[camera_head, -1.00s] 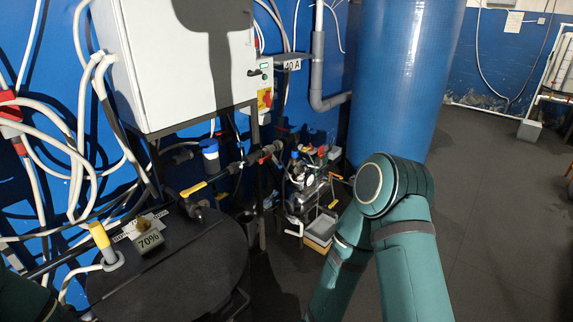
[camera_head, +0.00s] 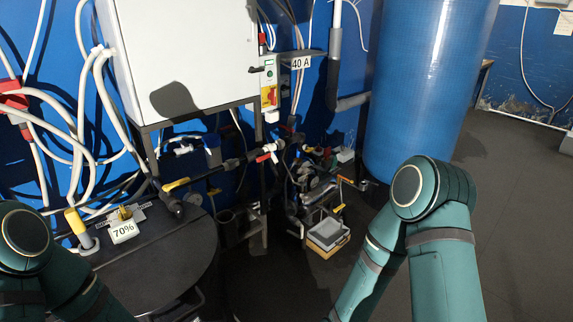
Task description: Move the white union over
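A small white fitting (camera_head: 268,150) with a red part sits on the dark pipe run right of the cabinet's lower corner; it may be the white union. Another small white fitting (camera_head: 180,147) shows below the cabinet, and I cannot tell for sure which is the union. My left arm shows at the lower left and my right arm at the lower right. Both arms are bent, and neither gripper is in the picture. No gripper is seen at either fitting.
A white cabinet (camera_head: 185,60) hangs above the pipes. A blue cylinder (camera_head: 430,80) stands right. A grey tray (camera_head: 327,232) sits low near the pumps. Dark floor is clear at right.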

